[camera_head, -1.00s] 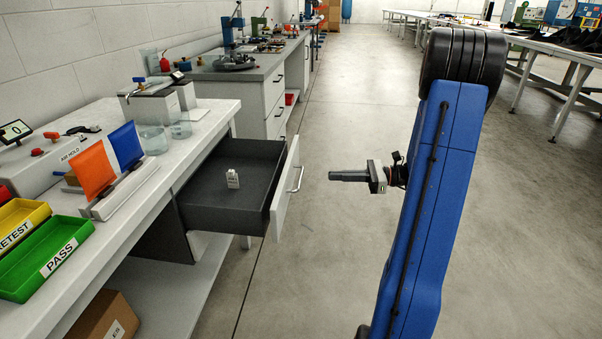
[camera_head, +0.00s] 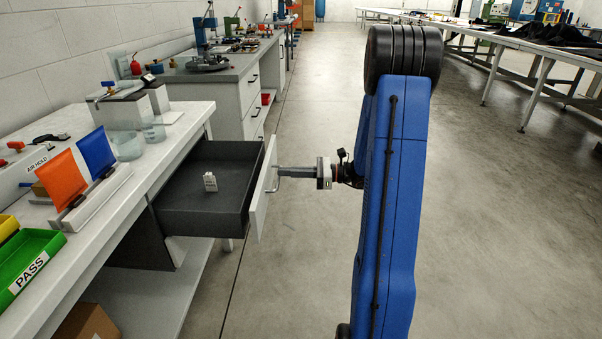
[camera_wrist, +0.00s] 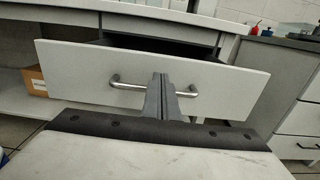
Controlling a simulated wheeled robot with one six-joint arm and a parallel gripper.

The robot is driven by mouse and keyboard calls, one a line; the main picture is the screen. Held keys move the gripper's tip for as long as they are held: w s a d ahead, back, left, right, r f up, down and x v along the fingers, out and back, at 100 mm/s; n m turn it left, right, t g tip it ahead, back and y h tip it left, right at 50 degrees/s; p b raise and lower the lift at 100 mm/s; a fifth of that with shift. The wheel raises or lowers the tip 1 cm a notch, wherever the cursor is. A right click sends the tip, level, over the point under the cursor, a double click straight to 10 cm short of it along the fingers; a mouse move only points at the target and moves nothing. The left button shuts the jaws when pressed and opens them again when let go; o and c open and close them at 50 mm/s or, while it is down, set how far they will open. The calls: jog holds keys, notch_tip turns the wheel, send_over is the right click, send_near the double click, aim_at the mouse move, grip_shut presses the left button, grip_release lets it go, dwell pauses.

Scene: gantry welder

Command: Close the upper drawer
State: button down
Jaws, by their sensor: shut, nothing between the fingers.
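The upper drawer (camera_head: 212,190) is pulled out from the white workbench, with dark grey inner walls and a white front. A small white object (camera_head: 210,182) lies inside it. In the wrist view the drawer front (camera_wrist: 70,66) faces me, with a metal bar handle (camera_wrist: 128,85) across its middle. My gripper (camera_head: 281,172) is shut and empty, pointing left at the drawer front. Its fingertips are at or very close to the front beside the handle; I cannot tell whether they touch. In the wrist view my shut fingers (camera_wrist: 160,98) hide the handle's middle.
The workbench top (camera_head: 110,205) carries a green PASS tray (camera_head: 28,268), orange and blue panels and glass beakers. A grey bench with drawers (camera_head: 235,95) stands behind. Open floor (camera_head: 480,230) lies to the right. A cardboard box (camera_head: 88,322) is on the lower shelf.

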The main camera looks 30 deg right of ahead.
jog(key=shift+x, duration=1.45)
jog(key=x, duration=2.6)
jog(key=shift+w+a+f, duration=0.1)
jog(key=shift+w+a, duration=0.1)
jog(key=shift+a, duration=0.15)
jog(key=shift+w+a, duration=0.15)
jog(key=shift+w, duration=0.05)
